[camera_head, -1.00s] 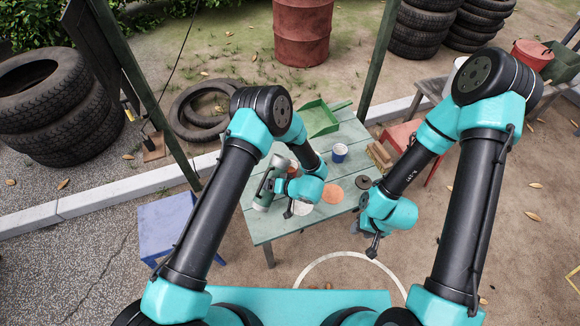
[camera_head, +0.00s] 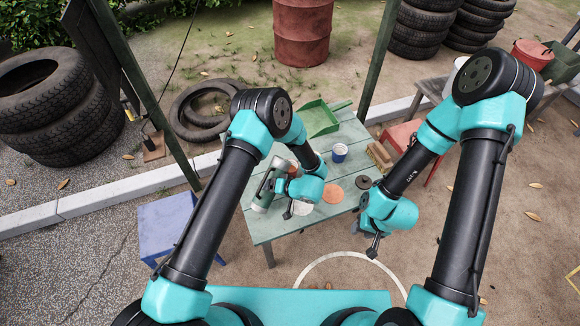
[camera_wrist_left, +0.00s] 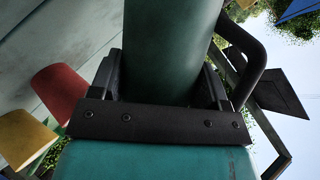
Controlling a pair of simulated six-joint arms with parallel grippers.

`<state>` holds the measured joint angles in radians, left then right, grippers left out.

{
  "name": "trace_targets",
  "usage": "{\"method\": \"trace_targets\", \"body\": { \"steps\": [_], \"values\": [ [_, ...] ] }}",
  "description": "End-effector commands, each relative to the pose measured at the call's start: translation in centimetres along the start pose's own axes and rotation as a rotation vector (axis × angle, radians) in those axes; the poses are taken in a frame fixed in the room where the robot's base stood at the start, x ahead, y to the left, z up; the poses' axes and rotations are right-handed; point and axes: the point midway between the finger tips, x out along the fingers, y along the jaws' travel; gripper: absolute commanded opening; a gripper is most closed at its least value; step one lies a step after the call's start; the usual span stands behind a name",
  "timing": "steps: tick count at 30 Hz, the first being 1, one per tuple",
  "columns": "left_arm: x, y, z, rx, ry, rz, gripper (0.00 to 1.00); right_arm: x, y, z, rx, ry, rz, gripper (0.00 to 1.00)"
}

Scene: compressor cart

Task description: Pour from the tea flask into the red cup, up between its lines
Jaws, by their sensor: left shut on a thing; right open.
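The tea flask (camera_head: 262,195), dark green with a pale end, is in my left gripper (camera_head: 276,187) above the left part of the table. In the left wrist view the green flask body (camera_wrist_left: 172,50) fills the space between the jaws, its black handle at the right. The flask looks tilted, pale end low; its mouth is not clear. The red cup (camera_wrist_left: 62,92) is left of the flask in the left wrist view, apart from it. Its inside and lines cannot be seen. My right gripper (camera_head: 374,245) is open and empty off the table's right front.
A yellow cup (camera_wrist_left: 25,138) is beside the red one. The pale green table (camera_head: 278,228) also bears a blue-and-white cup (camera_head: 340,152), an orange disc (camera_head: 332,193), a white disc (camera_head: 301,208), a dark round lid (camera_head: 363,182), a green dustpan (camera_head: 320,118) and brown blocks (camera_head: 379,155).

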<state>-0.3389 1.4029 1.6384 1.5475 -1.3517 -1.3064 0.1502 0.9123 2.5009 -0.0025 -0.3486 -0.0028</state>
Motion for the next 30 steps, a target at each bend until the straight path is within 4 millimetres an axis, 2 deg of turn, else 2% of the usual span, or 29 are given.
{"method": "trace_targets", "body": {
  "steps": [30],
  "values": [
    [0.27, 0.21, 0.23, 0.054, -0.025, -0.025, 0.15, 0.0, 0.0, 0.0, 0.0, 0.0, 0.0, 0.43]
  ]
}}
